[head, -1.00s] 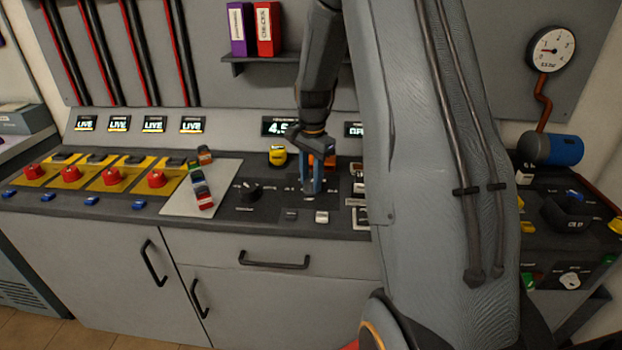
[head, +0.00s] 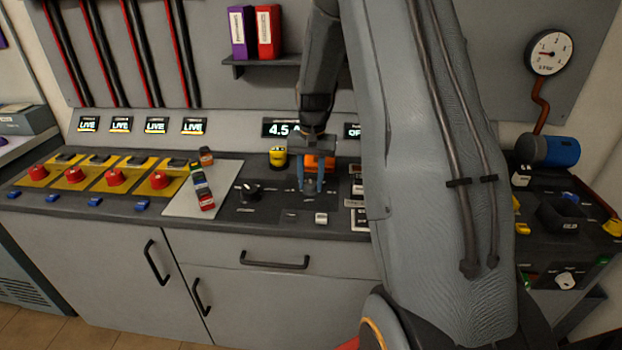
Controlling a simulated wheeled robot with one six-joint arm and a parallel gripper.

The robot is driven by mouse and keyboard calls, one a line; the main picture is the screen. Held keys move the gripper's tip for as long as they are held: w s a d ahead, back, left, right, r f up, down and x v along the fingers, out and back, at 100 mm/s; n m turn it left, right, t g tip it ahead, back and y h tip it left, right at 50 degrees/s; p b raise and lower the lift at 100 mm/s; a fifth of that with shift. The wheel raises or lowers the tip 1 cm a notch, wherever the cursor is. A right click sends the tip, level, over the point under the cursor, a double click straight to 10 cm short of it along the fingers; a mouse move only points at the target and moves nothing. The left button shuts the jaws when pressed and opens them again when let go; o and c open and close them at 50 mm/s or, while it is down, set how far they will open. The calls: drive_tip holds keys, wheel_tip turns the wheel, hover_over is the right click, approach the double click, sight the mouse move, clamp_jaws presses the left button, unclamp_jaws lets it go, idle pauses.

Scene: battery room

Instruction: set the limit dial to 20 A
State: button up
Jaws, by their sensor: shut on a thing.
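My gripper (head: 310,188) points down at the dark control panel on the counter. Its two blue fingers stand one on each side of a small knob, which I take for the limit dial (head: 310,185), and are shut on it. The fingers and the small size hide the dial's pointer, and its scale marks are too small to read. A display (head: 283,128) behind the panel reads 4.5, with the rest partly cut off by my arm.
A black knob (head: 251,190) sits left of my gripper. A white button (head: 321,218) lies in front. Red buttons (head: 115,176) line the left. My arm hides the panel's right part.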

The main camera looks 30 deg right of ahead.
sight(311, 183)
drive_tip(key=shift+w+r+n+p, duration=0.1)
drive_tip(key=shift+n+p, duration=0.25)
drive_tip(key=shift+n, duration=1.85)
drive_tip(key=o, duration=1)
drive_tip(key=shift+o, duration=0.2)
drive_tip(key=shift+d+r+b, duration=0.1)
drive_tip(key=shift+r+b, duration=0.8)
drive_tip(key=shift+r, duration=2.95)
drive_tip(key=s+a+f+n, duration=0.1)
drive_tip(key=s+a, duration=0.7)
drive_tip(key=s, duration=0.3)
drive_tip(key=s+a+f+n, duration=0.1)
drive_tip(key=s+a+n, duration=0.1)
drive_tip(key=s+a, duration=0.7)
drive_tip(key=s, duration=0.2)
drive_tip(key=shift+s+a+f+t, duration=0.25)
drive_tip(key=shift+s+f+t, duration=0.05)
drive_tip(key=shift+f+t, duration=0.1)
